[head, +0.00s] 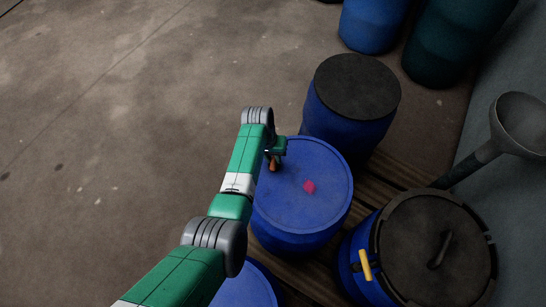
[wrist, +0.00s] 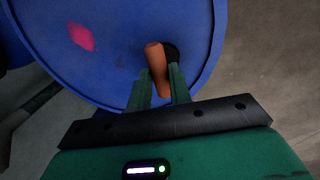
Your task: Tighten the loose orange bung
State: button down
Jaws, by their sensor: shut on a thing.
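The orange bung (wrist: 156,62) stands up from the top of a blue drum (wrist: 110,75), near its rim. In the wrist view my gripper (wrist: 159,88) has its two green fingers on either side of the bung and is shut on it. A dark round spot lies beside the bung on the drum top. In the head view my gripper (head: 271,158) reaches over the left edge of the blue drum (head: 310,215), and a bit of the orange bung (head: 273,164) shows below it. How far the bung is seated is hidden by the fingers.
A pink mark (head: 309,187) is on the same drum top. A black-lidded drum (head: 357,87) stands behind it, and a black-lidded vat with a yellow handle (head: 365,265) stands at lower right. A grey funnel (head: 525,125) is at right. The floor at left is clear.

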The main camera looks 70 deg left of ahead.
jog(key=shift+m+h+b, duration=0.3)
jog(key=shift+m+b, duration=0.25)
jog(key=shift+m, duration=1.55)
jog(key=shift+g, duration=0.3)
jog(key=c, duration=1.3)
grip_release()
notch_tip(320, 180, up, 8)
jog(key=a+p, duration=0.1)
jog(key=p, duration=0.1)
jog(key=shift+s+a+f, duration=0.15)
jog(key=shift+s, duration=0.25)
